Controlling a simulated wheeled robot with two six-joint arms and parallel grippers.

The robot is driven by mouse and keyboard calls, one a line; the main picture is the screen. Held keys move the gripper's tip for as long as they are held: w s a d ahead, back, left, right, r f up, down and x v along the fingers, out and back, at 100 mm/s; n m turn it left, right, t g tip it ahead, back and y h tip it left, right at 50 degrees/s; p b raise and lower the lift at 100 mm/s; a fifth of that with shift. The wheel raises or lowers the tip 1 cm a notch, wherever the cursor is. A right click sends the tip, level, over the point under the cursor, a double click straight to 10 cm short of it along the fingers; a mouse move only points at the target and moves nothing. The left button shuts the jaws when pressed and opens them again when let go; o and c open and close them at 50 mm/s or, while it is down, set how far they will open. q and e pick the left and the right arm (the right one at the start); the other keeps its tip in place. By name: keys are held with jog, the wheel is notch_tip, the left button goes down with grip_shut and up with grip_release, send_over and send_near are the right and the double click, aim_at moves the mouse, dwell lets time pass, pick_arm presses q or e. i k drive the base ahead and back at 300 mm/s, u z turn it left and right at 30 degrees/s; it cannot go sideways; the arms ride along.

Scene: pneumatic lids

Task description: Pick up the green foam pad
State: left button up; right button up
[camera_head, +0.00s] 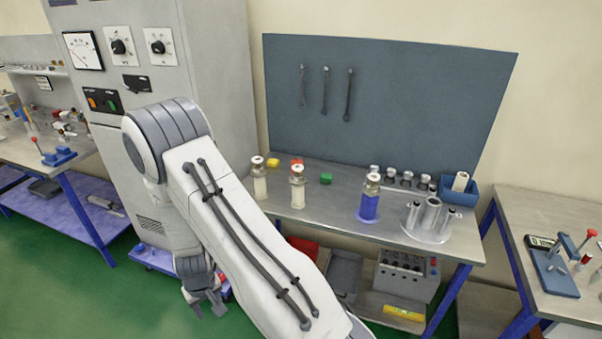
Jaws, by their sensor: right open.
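The green foam pad (326,178) is a small block lying on the metal workbench (335,204), right of a white-filled bottle (297,187). My right gripper (209,308) hangs low at the left of the view, over the green floor and beside the grey cabinet. It is open, with nothing seen between its fingers. It is well apart from the pad, below and to the left of it. My right arm's large white link covers the bench's left front part. My left gripper is not in view.
Yellow (273,163) and red (296,162) pads lie near the green one. Another white-filled bottle (259,180), a blue-filled bottle (369,200), a metal cylinder cluster (430,218) and a blue bin (459,189) stand on the bench. A dark panel (390,105) rises behind.

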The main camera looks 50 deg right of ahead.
aim_at(326, 178)
jog(key=i, duration=0.7)
jog(key=z, duration=0.75)
jog(key=i, duration=0.45)
jog(key=z, duration=0.85)
jog(key=i, duration=1.35)
jog(key=z, duration=0.15)
